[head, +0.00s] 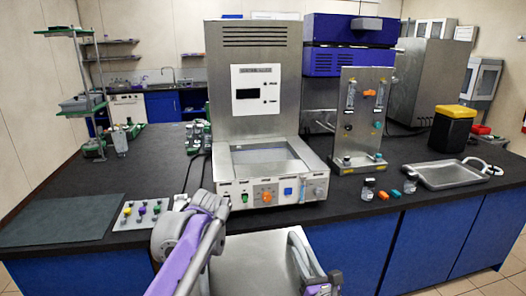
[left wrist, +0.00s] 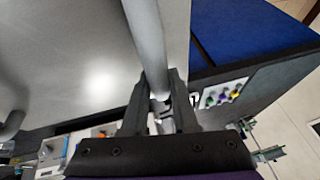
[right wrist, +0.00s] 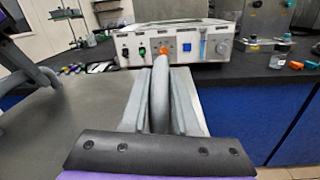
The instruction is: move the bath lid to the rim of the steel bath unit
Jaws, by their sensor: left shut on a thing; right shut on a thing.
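The bath lid (head: 255,262) is a flat steel plate with two grey bar handles, held level in front of the bench. The steel bath unit (head: 228,172) stands on the bench just beyond it, its rectangular bath open at the top. My right gripper (head: 322,284) is shut on the lid's right handle (right wrist: 160,92). My left gripper (left wrist: 158,98) is shut on the other handle (left wrist: 146,45); in the head view my left arm hides it. The lid also shows in the left wrist view (left wrist: 75,60) and the right wrist view (right wrist: 60,118).
A button panel (head: 141,214) and a dark mat (head: 60,220) lie left of the unit. A flowmeter stand (head: 360,115), small bottles (head: 368,190), a steel tray (head: 445,176) and a yellow-topped bin (head: 452,130) stand to the right. The bench's front edge lies between lid and unit.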

